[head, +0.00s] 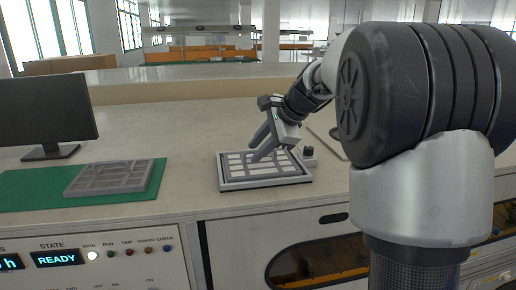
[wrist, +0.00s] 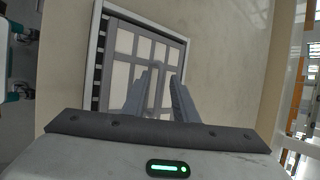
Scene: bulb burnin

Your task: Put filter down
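A grey gridded filter (head: 240,164) lies flat inside a pale-rimmed square frame (head: 222,184) on the counter. White panels show through its openings. In the wrist view the filter (wrist: 124,42) sits within the frame's rim (wrist: 97,25), and a raised grey bar shows at its middle. My gripper (head: 260,149) is low over the filter, fingers pointing down. In the wrist view my gripper (wrist: 162,78) has its two fingers apart, on either side of the bar. Whether the fingertips touch the filter cannot be told.
Another grey gridded panel (head: 108,177) lies on a green mat (head: 30,190) at the left, in front of a black monitor (head: 48,110). A small dark knob (head: 309,152) stands right behind the frame. The counter between mat and frame is clear.

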